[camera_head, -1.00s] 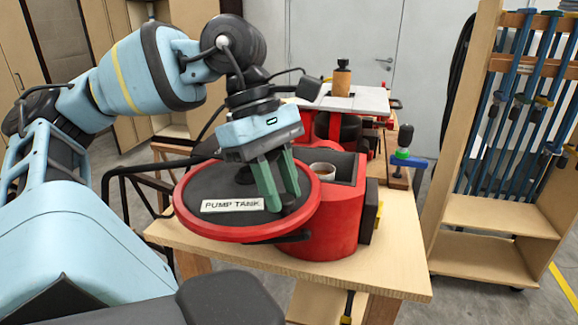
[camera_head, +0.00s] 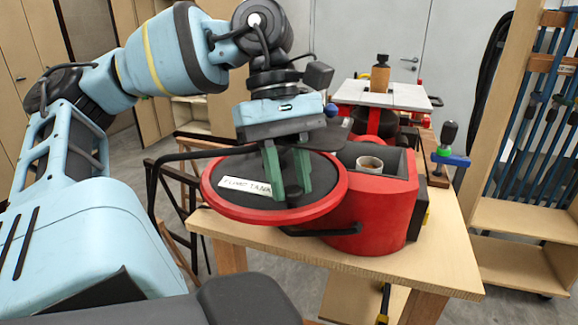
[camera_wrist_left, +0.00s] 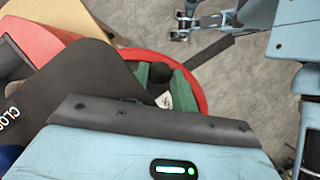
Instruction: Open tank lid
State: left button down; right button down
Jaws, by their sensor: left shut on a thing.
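The tank (camera_head: 386,205) is a red round-walled body on a wooden table. The round lid (camera_head: 225,165) is dark with a red rim and a white "PUMP TANK" label (camera_head: 245,188). It lies level, out to the left of the tank body. My left gripper (camera_head: 288,195) points down onto the lid, its green fingers shut on a dark knob (camera_wrist_left: 161,72). My right gripper is out of view.
The wooden table (camera_head: 450,265) has bare room at the front right. A clamp with a blue arm (camera_head: 448,155) is at the right edge. A rack of clamps (camera_head: 520,220) stands further right.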

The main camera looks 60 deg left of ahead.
pick_arm(q)
jog(key=c, duration=1.5)
grip_release()
jog(key=o, duration=0.4)
jog(key=shift+w, duration=0.1)
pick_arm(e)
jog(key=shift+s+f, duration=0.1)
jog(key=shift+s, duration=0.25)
pick_arm(q)
jog(key=shift+v, duration=3.9)
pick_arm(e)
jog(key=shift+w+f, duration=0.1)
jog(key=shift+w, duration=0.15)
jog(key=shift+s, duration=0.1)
